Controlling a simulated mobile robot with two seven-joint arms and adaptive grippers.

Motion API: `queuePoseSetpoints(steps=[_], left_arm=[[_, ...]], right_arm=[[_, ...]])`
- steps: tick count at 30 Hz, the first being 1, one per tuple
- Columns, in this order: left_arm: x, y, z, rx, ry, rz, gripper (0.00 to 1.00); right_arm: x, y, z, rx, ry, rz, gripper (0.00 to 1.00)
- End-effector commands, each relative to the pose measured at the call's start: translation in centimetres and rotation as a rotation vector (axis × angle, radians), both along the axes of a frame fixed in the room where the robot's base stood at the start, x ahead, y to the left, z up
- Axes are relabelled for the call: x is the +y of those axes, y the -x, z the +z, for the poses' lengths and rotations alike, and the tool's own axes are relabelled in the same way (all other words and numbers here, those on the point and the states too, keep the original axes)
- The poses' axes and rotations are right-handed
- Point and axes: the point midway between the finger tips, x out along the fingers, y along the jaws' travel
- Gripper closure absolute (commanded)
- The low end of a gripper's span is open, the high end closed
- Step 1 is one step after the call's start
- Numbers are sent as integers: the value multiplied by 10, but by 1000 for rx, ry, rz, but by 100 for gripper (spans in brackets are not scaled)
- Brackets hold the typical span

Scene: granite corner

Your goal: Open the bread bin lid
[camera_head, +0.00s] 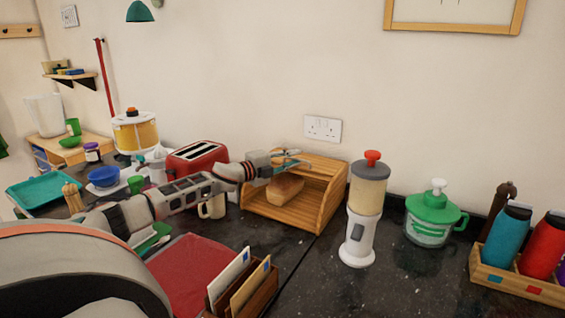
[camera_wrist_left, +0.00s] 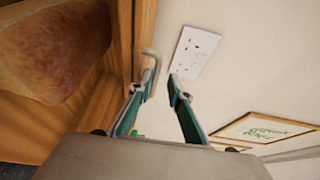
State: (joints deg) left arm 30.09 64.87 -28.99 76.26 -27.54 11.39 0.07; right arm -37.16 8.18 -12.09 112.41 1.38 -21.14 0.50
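The wooden bread bin (camera_head: 322,208) stands on the dark counter against the wall. Its front is open, and a brown loaf (camera_head: 286,190) shows inside; the loaf also shows in the left wrist view (camera_wrist_left: 55,45). The lid appears to be up, though my gripper and arm partly hide the bin's upper left. My left gripper (camera_head: 290,159) is at the bin's upper front edge. In the left wrist view, its fingers (camera_wrist_left: 162,82) are apart, with a thin grey curved piece, perhaps the lid handle (camera_wrist_left: 151,53), beside one fingertip. I cannot tell whether they touch. My right gripper is out of view.
A red toaster (camera_head: 195,155) and a cream mug (camera_head: 212,207) stand left of the bin. A blender-like dispenser (camera_head: 362,210) stands close on its right, then a green-lidded jug (camera_head: 432,220). A letter holder (camera_head: 243,290) is in front. A wall socket (camera_head: 322,128) is behind.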

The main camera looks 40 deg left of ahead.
Motion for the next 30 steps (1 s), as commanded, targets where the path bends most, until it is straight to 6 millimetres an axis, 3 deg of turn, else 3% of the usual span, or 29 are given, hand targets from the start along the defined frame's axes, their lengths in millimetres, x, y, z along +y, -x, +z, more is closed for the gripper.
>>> queuePoseSetpoints(steps=[30], left_arm=[[14, 84, 2, 4, -2, 0, 86]], right_arm=[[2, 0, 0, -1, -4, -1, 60]])
